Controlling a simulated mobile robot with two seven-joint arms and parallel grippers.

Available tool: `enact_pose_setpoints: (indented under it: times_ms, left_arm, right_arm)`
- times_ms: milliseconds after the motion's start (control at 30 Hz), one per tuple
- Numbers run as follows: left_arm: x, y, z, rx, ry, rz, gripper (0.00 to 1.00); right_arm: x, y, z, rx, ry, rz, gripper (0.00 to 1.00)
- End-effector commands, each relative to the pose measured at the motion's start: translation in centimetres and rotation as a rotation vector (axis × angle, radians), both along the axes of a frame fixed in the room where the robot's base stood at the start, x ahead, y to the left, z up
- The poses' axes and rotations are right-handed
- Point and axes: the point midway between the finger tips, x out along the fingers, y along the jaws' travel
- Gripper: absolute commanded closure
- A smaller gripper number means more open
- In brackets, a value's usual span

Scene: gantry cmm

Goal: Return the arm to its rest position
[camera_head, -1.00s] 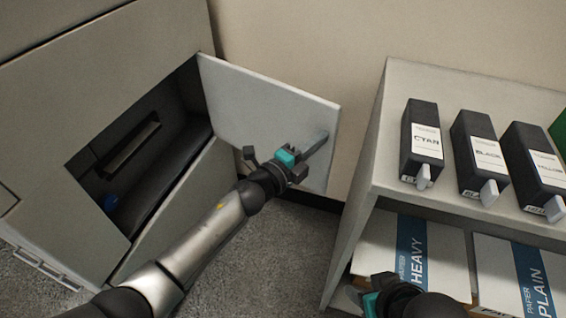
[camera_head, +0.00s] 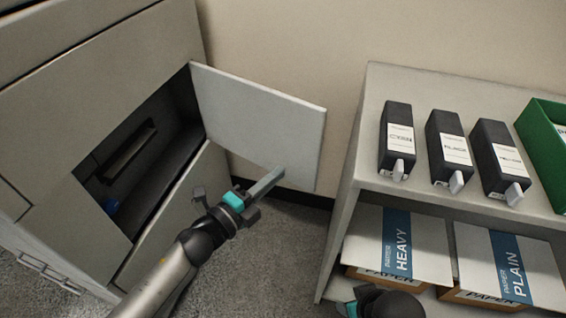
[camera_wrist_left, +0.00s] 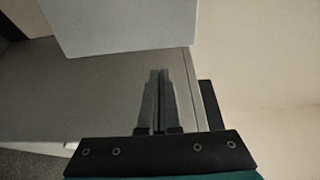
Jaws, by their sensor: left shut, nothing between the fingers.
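My left gripper (camera_head: 266,184) is in front of the lower edge of the open grey door (camera_head: 262,125) of the machine. Its fingers are together and hold nothing. In the left wrist view the shut fingers (camera_wrist_left: 158,98) point toward the machine's grey side, with the door panel (camera_wrist_left: 120,22) above them. I cannot tell whether the fingers touch the door. My right gripper (camera_head: 348,305) shows only partly at the bottom edge of the head view, in front of the shelf, and its fingers are hidden.
At right, a shelf (camera_head: 345,190) holds several black cartridges (camera_head: 397,140), a green box (camera_head: 540,140) and paper boxes (camera_head: 395,245). Carpet (camera_head: 270,245) lies free between machine and shelf.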

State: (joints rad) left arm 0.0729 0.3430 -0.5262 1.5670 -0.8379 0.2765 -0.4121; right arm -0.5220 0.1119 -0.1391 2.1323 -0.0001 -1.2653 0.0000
Motion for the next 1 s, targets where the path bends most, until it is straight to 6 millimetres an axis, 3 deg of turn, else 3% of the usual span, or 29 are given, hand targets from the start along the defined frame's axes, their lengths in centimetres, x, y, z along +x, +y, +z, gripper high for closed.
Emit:
enact_pose_setpoints:
  times_ms: [333,467,633,767,867,1000]
  left_arm:
    - [-0.5,0.5,-0.2,-0.003,0.008,0.005,1.00]
    - [-0.1,1.9,-1.7,-0.034,0.091,0.059,1.00]
    - [-0.3,6.2,-6.9,-0.133,0.345,0.236,1.00]
    - [-2.0,10.1,-12.0,-0.226,0.566,0.409,1.00]
    - [-4.5,13.0,-15.9,-0.296,0.731,0.551,1.00]
    - [-9.7,16.6,-20.9,-0.392,0.952,0.759,1.00]
  right_arm:
    - [0.0,0.0,-0.5,0.000,0.005,0.001,0.50]
    - [0.0,-0.1,-1.5,-0.004,0.014,0.002,0.50]
    - [-0.5,-0.7,-4.8,-0.016,0.038,0.005,0.50]
    - [-1.4,-1.5,-7.5,-0.026,0.052,0.007,0.50]
    - [-2.5,-2.1,-9.4,-0.036,0.066,0.008,0.50]
    - [-4.5,-3.3,-11.7,-0.047,0.083,0.010,0.50]
